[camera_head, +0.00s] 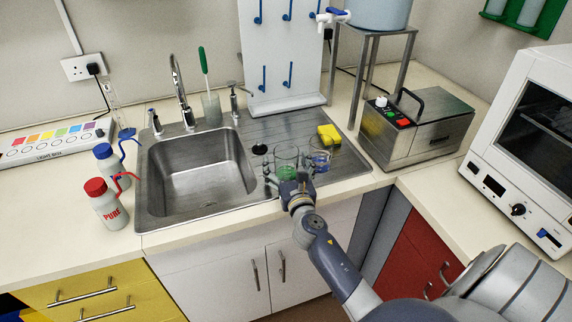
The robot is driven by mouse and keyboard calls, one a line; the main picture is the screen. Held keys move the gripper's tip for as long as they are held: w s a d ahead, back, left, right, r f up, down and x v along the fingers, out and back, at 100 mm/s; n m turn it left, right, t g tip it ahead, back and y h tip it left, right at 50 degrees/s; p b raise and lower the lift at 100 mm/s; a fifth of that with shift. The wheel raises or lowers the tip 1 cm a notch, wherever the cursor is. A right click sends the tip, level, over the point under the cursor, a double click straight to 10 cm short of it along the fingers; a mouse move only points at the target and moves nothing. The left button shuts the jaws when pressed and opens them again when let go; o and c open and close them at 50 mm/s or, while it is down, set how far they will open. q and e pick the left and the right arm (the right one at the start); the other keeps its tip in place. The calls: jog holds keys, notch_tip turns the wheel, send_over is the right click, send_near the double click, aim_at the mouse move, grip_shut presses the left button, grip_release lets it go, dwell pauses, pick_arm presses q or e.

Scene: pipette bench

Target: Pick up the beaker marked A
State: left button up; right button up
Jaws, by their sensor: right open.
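Two clear glass beakers stand close together on the steel drainboard, right of the sink basin. The left beaker (287,155) has green in its lower part; the right beaker (320,154) has blue showing in it. I cannot read a letter A on either. My right gripper (287,176) is open at the near side of the left beaker, with its fingers seeming to reach toward that beaker's two sides. Its wrist hides the front of the beaker's base, and I cannot tell whether the fingers touch the glass. My left gripper is out of view.
The sink basin (200,172) lies left of the beakers. A yellow sponge (329,134) lies behind them, below a pegboard (282,50). A steel water bath (415,130) stands to the right. Two wash bottles with red (105,205) and blue caps stand left of the sink.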

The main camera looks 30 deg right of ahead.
jog(key=shift+w, duration=0.2)
jog(key=c, duration=1.2)
